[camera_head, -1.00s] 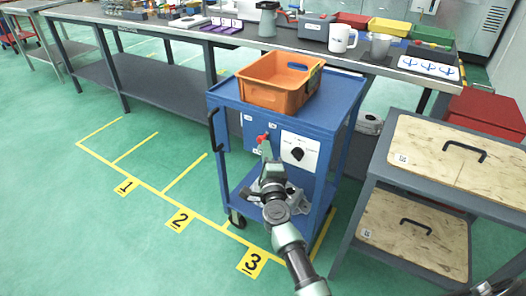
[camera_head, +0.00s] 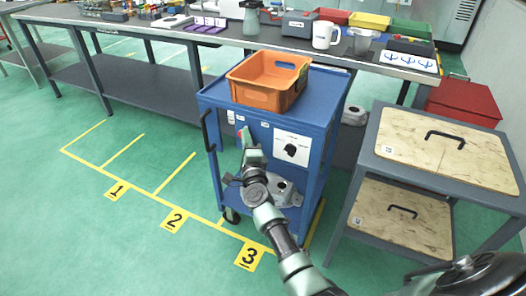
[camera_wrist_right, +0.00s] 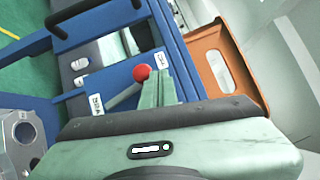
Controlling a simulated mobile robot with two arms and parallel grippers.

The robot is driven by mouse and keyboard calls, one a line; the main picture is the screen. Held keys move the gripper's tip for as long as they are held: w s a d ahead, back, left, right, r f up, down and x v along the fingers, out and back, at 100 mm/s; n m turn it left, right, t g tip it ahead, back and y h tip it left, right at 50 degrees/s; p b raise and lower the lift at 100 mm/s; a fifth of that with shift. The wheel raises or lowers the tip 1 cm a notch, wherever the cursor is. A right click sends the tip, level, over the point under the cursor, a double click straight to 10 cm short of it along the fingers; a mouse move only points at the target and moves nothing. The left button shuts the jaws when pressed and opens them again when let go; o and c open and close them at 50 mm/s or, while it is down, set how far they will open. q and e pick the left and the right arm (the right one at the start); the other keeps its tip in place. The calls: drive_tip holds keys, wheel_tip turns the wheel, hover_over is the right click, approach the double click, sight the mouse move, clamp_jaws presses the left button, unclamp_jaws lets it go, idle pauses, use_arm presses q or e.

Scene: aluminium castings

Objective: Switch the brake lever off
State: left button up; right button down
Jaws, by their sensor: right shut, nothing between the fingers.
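The brake lever is a thin grey rod (camera_wrist_right: 125,96) with a red ball knob (camera_wrist_right: 142,72), on the front of the blue trolley (camera_head: 222,98). In the right wrist view the knob leans toward the trolley's handle side, near a small white label (camera_wrist_right: 160,58). A second label (camera_wrist_right: 95,104) is by the rod's lower end; their print is too small to read. My right gripper (camera_head: 245,136) is shut and empty in front of the lever. Its fingers (camera_wrist_right: 158,88) are right beside the knob; contact cannot be told. In the head view the gripper mostly hides the lever. My left gripper is not in view.
A white plate with a black dial (camera_head: 291,149) is right of the lever. An orange crate (camera_head: 258,97) stands on the trolley, and a metal casting (camera_head: 284,192) lies on its lower shelf. The floor at left is free.

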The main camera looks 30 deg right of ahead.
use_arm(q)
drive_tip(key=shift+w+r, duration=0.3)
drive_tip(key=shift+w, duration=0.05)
use_arm(e)
drive_tip(key=shift+w+a, duration=0.55)
drive_tip(key=shift+w, duration=0.15)
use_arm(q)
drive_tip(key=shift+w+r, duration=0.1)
use_arm(e)
drive_tip(key=shift+a, duration=0.1)
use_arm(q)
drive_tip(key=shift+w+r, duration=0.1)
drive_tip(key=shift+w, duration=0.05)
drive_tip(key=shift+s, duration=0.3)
